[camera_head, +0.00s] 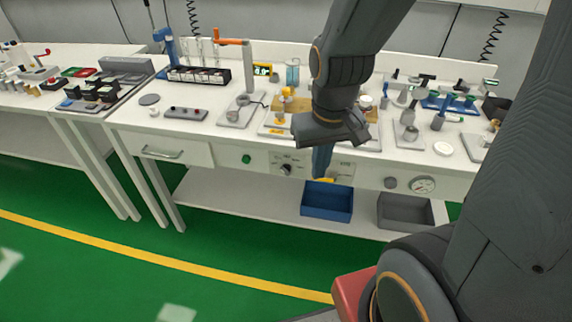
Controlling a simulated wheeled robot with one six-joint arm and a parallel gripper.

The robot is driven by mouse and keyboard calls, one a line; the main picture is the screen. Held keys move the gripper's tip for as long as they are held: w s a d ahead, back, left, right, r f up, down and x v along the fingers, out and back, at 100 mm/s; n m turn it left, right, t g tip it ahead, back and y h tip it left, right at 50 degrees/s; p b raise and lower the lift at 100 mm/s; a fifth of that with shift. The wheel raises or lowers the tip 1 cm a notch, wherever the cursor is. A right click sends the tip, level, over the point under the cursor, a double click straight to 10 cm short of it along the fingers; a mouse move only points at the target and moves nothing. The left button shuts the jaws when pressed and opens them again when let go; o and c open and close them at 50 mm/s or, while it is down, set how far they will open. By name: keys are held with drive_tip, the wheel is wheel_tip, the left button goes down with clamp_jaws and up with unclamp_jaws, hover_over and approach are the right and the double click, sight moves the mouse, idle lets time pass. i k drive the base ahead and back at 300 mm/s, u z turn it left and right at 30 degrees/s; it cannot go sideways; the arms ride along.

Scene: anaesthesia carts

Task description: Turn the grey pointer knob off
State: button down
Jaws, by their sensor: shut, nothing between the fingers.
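A small dark grey pointer knob (286,170) sits on a light dial plate on the front panel of the white bench, left of my gripper. The marks on the plate are too small to read, and I cannot tell where the pointer stands. A rounder grey knob (390,183) is on the same panel further right. My gripper (322,176) hangs down in front of the panel, right of the pointer knob and apart from it in the picture. Its fingers are shut with nothing between them. The wrist above hides part of the bench edge.
A green button (246,159) and a drawer handle (162,153) are left on the panel; a round gauge (423,185) is at right. A blue bin (327,201) and a grey bin (405,211) stand on the lower shelf. The bench top is crowded; the green floor in front is open.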

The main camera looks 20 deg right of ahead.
sight(285, 169)
drive_tip(key=z, duration=1.05)
drive_tip(key=k, duration=0.95)
drive_tip(key=u, duration=0.2)
